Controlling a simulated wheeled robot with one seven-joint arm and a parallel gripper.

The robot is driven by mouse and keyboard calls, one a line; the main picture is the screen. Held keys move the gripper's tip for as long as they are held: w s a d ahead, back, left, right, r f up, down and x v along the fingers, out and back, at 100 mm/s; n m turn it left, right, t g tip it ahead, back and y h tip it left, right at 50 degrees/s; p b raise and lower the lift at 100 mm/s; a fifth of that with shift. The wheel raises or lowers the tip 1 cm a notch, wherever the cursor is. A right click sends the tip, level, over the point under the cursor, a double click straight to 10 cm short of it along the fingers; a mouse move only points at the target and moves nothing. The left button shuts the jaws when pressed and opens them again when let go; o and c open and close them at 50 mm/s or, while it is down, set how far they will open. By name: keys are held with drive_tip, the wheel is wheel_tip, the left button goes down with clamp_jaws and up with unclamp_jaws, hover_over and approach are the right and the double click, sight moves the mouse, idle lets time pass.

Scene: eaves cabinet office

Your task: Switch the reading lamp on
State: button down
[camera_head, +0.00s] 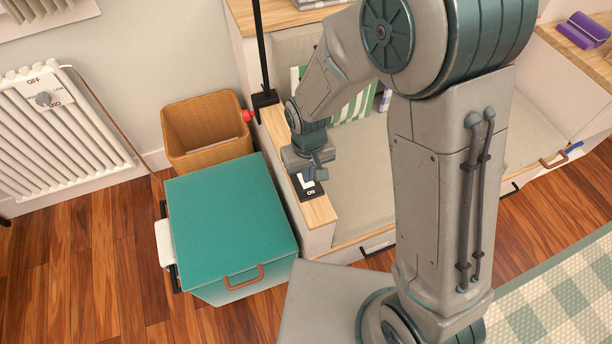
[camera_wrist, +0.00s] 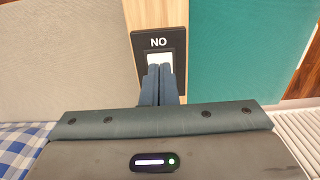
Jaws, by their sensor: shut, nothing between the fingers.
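A black switch plate (camera_head: 308,191) marked ON lies on the narrow wooden ledge (camera_head: 318,213). In the wrist view the plate (camera_wrist: 139,47) shows its lettering upside down, with a white rocker (camera_wrist: 159,59) below it. My gripper (camera_head: 318,175) is shut and empty, pointing down at the switch. In the wrist view its fingertips (camera_wrist: 160,68) overlap the near part of the rocker; I cannot tell whether they touch it. A black post (camera_head: 261,50) stands farther back on the ledge and may belong to the lamp. No lamp head or light is clearly visible.
A teal-topped box (camera_head: 225,215) stands left of the ledge, with a wicker bin (camera_head: 205,133) behind it. A white radiator (camera_head: 60,130) is on the left wall. A red knob (camera_head: 247,116) sticks out near the post. Wooden floor (camera_head: 90,265) is clear at the lower left.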

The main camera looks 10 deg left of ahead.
drive_tip(key=shift+f+b, duration=0.65)
drive_tip(key=shift+f, duration=0.2)
idle(0.3)
drive_tip(key=shift+r+p, duration=2.75)
drive_tip(key=shift+r, duration=0.8)
drive_tip(key=s+d+r+m+t+p, duration=0.1)
drive_tip(key=s+d+r+m+p, duration=0.1)
drive_tip(key=d+r, duration=0.5)
drive_tip(key=s+d+r+m+t+p, duration=0.1)
drive_tip(key=s+d+r+m+p, duration=0.1)
drive_tip(key=d+r, duration=0.6)
drive_tip(key=s+d+r+m+p, duration=0.2)
drive_tip(key=d+r+p, duration=0.3)
drive_tip(key=r, duration=0.7)
drive_tip(key=shift+s+d+r+m+t, duration=0.35)
drive_tip(key=shift+s+d, duration=0.35)
drive_tip(key=shift+d, duration=0.55)
